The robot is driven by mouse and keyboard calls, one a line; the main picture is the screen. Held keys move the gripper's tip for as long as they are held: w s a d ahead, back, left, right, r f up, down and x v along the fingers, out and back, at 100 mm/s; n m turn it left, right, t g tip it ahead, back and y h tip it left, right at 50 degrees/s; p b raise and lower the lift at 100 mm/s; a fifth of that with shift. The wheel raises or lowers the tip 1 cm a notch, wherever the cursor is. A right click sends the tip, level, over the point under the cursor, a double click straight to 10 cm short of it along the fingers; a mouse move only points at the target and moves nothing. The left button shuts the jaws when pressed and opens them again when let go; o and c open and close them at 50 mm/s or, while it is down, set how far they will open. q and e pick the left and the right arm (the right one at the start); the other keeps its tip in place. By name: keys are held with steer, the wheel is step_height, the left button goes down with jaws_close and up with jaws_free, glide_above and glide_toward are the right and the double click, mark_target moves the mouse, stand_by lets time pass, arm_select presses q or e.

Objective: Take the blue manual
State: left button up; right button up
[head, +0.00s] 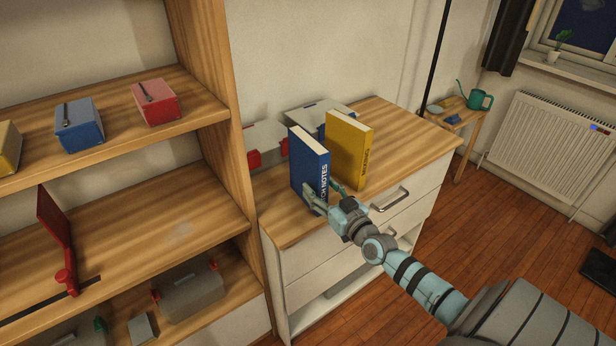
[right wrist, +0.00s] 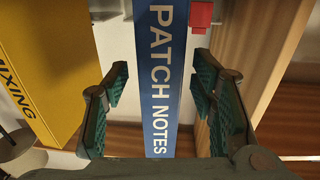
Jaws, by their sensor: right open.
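The blue manual (head: 309,167) stands upright on the top of the drawer cabinet, its spine lettered "PATCH NOTES". My right gripper (head: 322,193) is open at the spine, one finger on each side of the book. In the right wrist view the blue spine (right wrist: 160,75) runs between the open fingers (right wrist: 161,82), with a gap showing on both sides. The fingers cover part of the lower spine in the head view. My left gripper is not in view.
A yellow book (head: 349,150) stands close to the right of the manual; it also shows in the right wrist view (right wrist: 38,75). A grey case (head: 300,113) and red items (head: 254,159) lie behind. A wooden shelf (head: 215,105) rises at the left. The cabinet top (head: 408,135) is clear at the right.

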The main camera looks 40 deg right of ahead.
steer(key=w+b, duration=0.1)
steer(key=w, duration=0.2)
steer(key=shift+w+d+b, duration=0.1)
steer(key=shift+d+b, duration=0.05)
steer(key=shift+b, duration=0.2)
steer(key=shift+w, duration=0.5)
steer(key=shift+r, duration=0.1)
jaws_close()
steer(key=shift+r, duration=0.1)
